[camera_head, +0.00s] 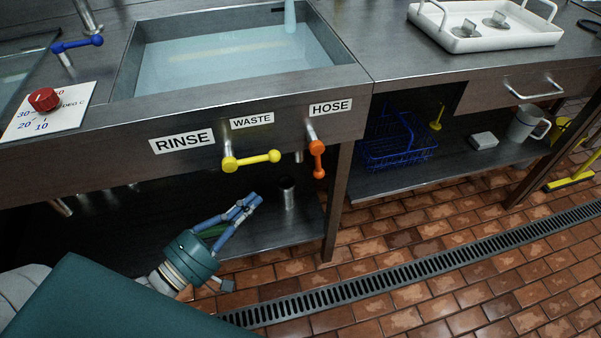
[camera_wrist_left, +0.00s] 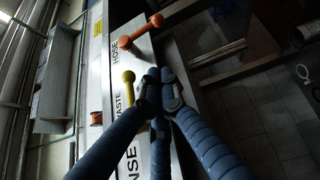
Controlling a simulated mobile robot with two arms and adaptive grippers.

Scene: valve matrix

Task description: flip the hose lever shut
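The orange hose lever (camera_head: 318,160) hangs nearly straight down from its stub on the sink's front panel, below the HOSE label (camera_head: 330,107). It also shows near the top of the left wrist view (camera_wrist_left: 141,31), beyond my fingers. My left gripper (camera_head: 250,203) is below and left of the lever, in front of the lower shelf, apart from it. Its blue fingers converge with their tips together (camera_wrist_left: 160,88) and nothing visible between them. My right gripper is in neither view.
The yellow waste lever (camera_head: 252,160) lies roughly level just left of the hose lever, above my left gripper. A table leg (camera_head: 338,200) stands right of the lever. A metal cup (camera_head: 288,193) sits on the lower shelf behind my gripper. A blue basket (camera_head: 398,148) is further right.

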